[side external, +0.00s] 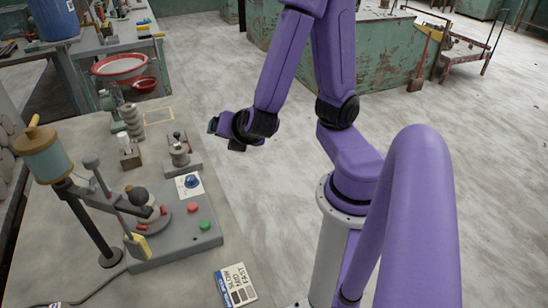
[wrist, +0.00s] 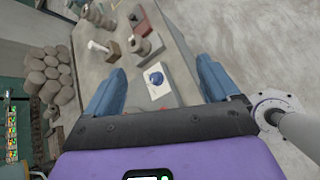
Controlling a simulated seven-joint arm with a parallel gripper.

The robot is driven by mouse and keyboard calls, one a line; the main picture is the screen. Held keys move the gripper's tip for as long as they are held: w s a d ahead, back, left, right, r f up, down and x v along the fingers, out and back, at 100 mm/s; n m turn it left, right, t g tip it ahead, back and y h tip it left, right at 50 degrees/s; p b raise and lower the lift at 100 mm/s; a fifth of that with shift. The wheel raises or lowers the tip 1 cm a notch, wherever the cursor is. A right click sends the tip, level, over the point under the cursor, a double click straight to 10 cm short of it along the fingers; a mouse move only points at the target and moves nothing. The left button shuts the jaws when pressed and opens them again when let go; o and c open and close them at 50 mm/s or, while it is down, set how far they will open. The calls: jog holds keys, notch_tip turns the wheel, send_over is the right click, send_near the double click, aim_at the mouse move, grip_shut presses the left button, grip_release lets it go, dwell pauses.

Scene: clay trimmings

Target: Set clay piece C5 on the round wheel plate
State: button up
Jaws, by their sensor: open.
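I see no label C5, so I cannot tell for certain which piece it is. A small dark blue lump (side external: 192,181) lies on a white card on the bench; it also shows in the wrist view (wrist: 154,77), between and beyond my fingers. In the wrist view my gripper body hides most of the machine. My gripper (side external: 226,134) is open and empty, raised to the right of the bench; its blue fingers (wrist: 160,76) are wide apart.
Red (side external: 192,207) and green (side external: 205,225) buttons are on the machine base. A labelled box (side external: 236,285) lies near the front edge.

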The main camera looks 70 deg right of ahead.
jog(key=s+a+r+m+g+y, duration=0.1)
jog(key=s+a+m+g+y, duration=0.2)
jog(key=s, duration=0.3)
jog(key=s+a+r+m+g+y, duration=0.1)
jog(key=s+a+m+g+y, duration=0.3)
jog(key=s+m, duration=0.2)
jog(key=shift+s+a+g, duration=0.25)
jog(key=shift+s+g, duration=0.15)
jog(key=shift+s, duration=0.25)
